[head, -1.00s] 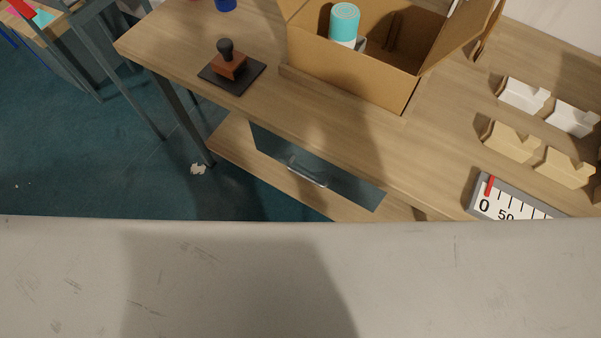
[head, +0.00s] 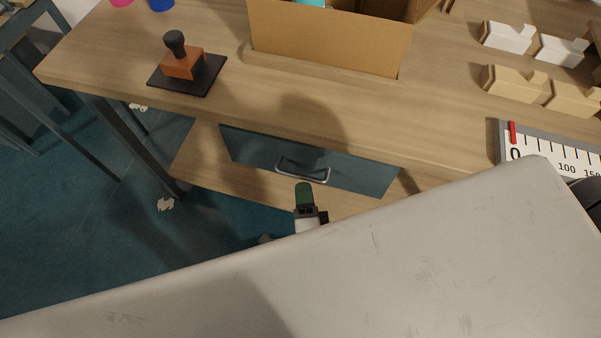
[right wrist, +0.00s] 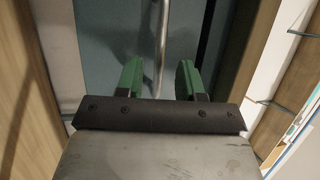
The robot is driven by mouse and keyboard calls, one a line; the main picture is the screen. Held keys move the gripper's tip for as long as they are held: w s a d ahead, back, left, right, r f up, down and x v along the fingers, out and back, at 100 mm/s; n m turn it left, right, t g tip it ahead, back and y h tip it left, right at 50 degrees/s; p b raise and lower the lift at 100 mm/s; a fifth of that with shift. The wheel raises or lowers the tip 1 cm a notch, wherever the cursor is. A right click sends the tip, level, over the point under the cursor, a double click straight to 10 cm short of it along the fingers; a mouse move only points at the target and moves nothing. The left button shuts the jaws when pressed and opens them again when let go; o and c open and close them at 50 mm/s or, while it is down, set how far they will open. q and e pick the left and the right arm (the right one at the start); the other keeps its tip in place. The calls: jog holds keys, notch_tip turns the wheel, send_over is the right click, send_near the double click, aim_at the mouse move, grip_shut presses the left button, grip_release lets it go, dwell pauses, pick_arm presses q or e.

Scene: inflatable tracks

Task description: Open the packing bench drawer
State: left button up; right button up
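The packing bench drawer has a dark blue-grey front (head: 350,172) under the bench top and looks shut. A silver bar handle (head: 303,172) is fixed across its front. My right gripper (head: 304,188), with green fingers, is just in front of the handle. In the right wrist view the gripper (right wrist: 159,66) is open, and the handle (right wrist: 161,45) runs between and beyond the two fingertips. I cannot tell whether a finger touches it. My left gripper is not in view.
The wooden bench top (head: 240,110) carries a stamp (head: 183,62) on a dark pad, an open cardboard box (head: 325,42), several white and tan holders (head: 515,83) and a scale display (head: 555,145). A lower wooden shelf (head: 200,160) lies beneath the drawer. A bench leg (head: 135,145) stands at left.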

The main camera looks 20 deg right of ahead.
aim_at(301, 175)
jog(key=shift+x, duration=2.2)
jog(key=shift+c, duration=0.4)
grip_shut()
